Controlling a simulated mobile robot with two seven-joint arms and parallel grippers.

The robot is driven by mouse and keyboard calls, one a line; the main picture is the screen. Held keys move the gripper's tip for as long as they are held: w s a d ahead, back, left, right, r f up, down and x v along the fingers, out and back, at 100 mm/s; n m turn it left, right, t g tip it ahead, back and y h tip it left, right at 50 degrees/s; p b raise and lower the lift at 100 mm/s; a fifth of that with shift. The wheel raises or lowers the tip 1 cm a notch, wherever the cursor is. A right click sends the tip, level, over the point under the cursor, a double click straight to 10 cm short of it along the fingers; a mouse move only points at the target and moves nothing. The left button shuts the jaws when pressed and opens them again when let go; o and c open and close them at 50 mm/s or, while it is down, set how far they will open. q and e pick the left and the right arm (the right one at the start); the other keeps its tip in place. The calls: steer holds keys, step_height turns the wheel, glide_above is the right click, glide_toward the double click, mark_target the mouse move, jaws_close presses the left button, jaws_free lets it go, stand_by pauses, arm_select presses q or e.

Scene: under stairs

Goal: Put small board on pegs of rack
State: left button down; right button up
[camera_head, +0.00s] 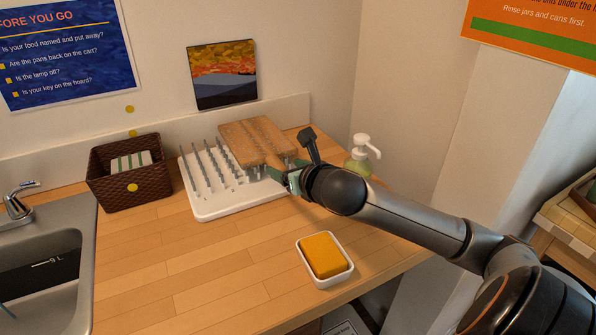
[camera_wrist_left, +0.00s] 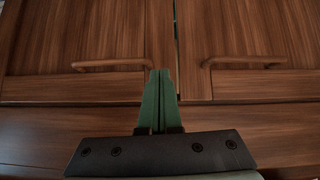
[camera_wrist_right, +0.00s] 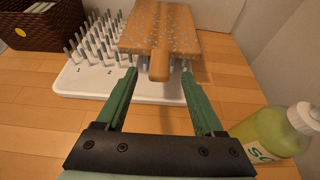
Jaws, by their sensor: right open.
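The small wooden board (camera_head: 254,139) lies over the right part of the white peg rack (camera_head: 207,214), on or just above its grey pegs. Its handle (camera_wrist_right: 159,66) points towards my right gripper in the right wrist view. My right gripper (camera_wrist_right: 159,77) is open, with its green fingers on either side of the handle's end and a gap to each side. In the head view the gripper (camera_head: 281,177) is at the rack's right edge and partly hides the handle. My left gripper (camera_wrist_left: 161,72) is shut and empty, facing wooden cupboard doors; it is outside the head view.
A green soap bottle (camera_wrist_right: 273,132) stands close right of my right gripper. A brown basket (camera_head: 130,187) is left of the rack, beside the sink (camera_head: 82,270). A yellow sponge (camera_head: 324,255) sits in a white dish in front. The counter's middle (camera_head: 190,270) is clear.

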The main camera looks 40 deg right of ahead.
steer(key=v, duration=0.6)
